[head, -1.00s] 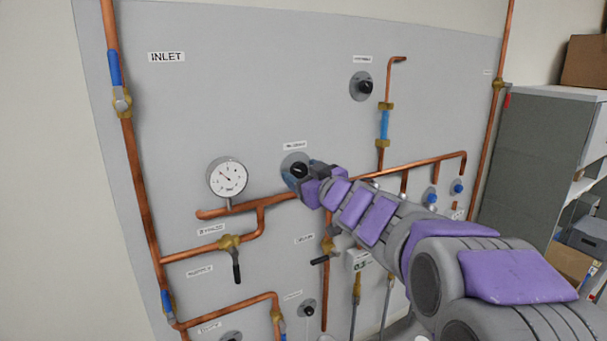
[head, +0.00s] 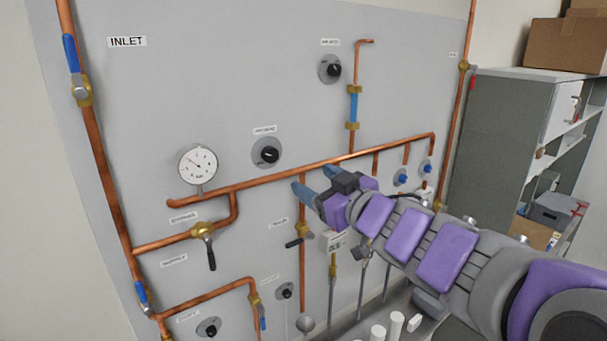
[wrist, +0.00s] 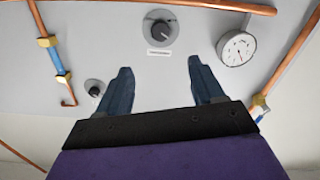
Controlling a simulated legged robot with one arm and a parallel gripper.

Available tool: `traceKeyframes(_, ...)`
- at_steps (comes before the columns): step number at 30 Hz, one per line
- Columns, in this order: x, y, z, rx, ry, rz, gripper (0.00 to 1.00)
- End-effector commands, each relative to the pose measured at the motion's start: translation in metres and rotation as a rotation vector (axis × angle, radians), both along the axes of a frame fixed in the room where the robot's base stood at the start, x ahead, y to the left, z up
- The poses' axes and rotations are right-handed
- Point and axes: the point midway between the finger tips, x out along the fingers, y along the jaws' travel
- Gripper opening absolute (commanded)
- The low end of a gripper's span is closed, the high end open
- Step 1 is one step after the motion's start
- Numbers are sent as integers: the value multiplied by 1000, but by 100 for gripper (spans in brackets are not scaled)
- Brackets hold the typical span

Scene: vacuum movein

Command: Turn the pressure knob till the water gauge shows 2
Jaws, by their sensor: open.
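The pressure knob (head: 270,155) is a black knob on a round grey plate under a small label. It also shows in the wrist view (wrist: 161,32), beyond the gap between my fingers. The water gauge (head: 198,165) is a round white dial left of the knob, and it shows in the wrist view (wrist: 237,47); its numbers are too small to read. My gripper (head: 312,190) is open and empty, below and right of the knob and apart from it. In the wrist view both dark blue fingers (wrist: 158,78) are spread.
A copper pipe (head: 345,158) runs below the knob and gauge, close to my gripper. Another knob (head: 331,69) sits upper right, and a yellow-brass valve with a lever (head: 205,232) hangs below the gauge. A grey cabinet (head: 495,140) stands at the right.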

Motion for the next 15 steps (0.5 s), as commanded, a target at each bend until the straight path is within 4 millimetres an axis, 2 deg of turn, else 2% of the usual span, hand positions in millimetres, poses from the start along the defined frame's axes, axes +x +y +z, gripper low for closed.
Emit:
traceKeyframes(6, -11, -8, -2, 0, 4, -1, 67)
traceKeyframes(15, -12, -8, -2, 1, 3, 0, 67)
